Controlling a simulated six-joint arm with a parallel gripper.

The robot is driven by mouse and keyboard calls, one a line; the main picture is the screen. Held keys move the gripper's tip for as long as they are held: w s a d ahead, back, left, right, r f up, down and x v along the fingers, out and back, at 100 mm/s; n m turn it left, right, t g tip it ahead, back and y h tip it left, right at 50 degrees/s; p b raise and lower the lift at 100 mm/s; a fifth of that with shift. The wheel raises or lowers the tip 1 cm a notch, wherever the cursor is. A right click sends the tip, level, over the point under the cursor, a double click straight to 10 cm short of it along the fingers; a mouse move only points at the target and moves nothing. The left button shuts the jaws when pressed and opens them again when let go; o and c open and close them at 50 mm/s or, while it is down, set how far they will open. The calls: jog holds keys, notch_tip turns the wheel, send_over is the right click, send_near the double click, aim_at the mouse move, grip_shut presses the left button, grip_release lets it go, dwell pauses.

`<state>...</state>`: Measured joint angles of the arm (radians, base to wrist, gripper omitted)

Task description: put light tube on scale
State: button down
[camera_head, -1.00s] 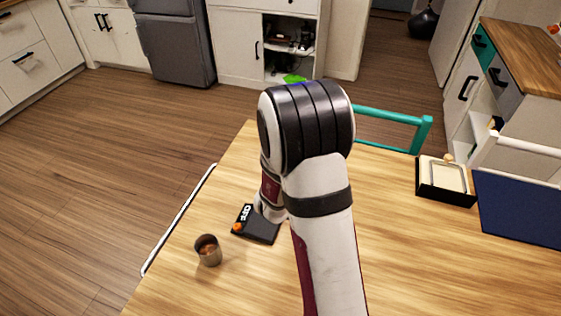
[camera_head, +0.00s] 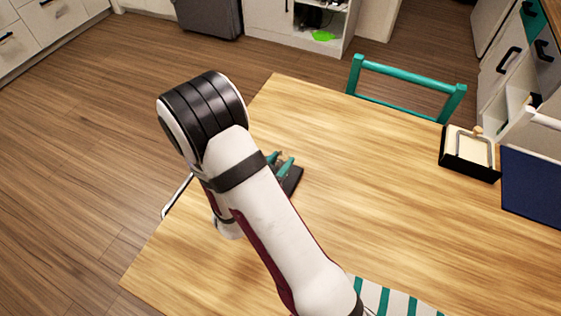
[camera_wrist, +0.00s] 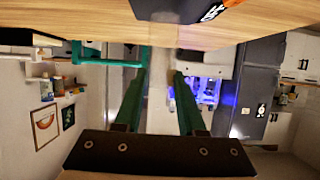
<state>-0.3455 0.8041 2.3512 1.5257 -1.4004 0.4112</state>
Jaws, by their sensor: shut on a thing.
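The dark scale (camera_head: 293,181) lies flat on the table, partly hidden by my arm in the head view. Its edge with an orange mark also shows at the top of the wrist view (camera_wrist: 190,8). My gripper (camera_head: 279,160) has teal fingers and is beside the scale in the head view; whether it is above or touching cannot be told. In the wrist view, my gripper (camera_wrist: 162,75) has a pale, see-through upright shape between its fingers, apparently the light tube (camera_wrist: 160,100). Its outline is faint, and it cannot be made out in the head view.
The wooden table (camera_head: 370,190) is largely clear right of my arm. A black box with a pale top (camera_head: 470,152) and a dark blue panel (camera_head: 535,185) are at the right. A teal chair (camera_head: 405,80) stands behind the table. A striped cloth (camera_head: 395,298) lies in front.

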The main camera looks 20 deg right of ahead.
jog(key=shift+f, duration=0.25)
jog(key=c, duration=0.5)
grip_release()
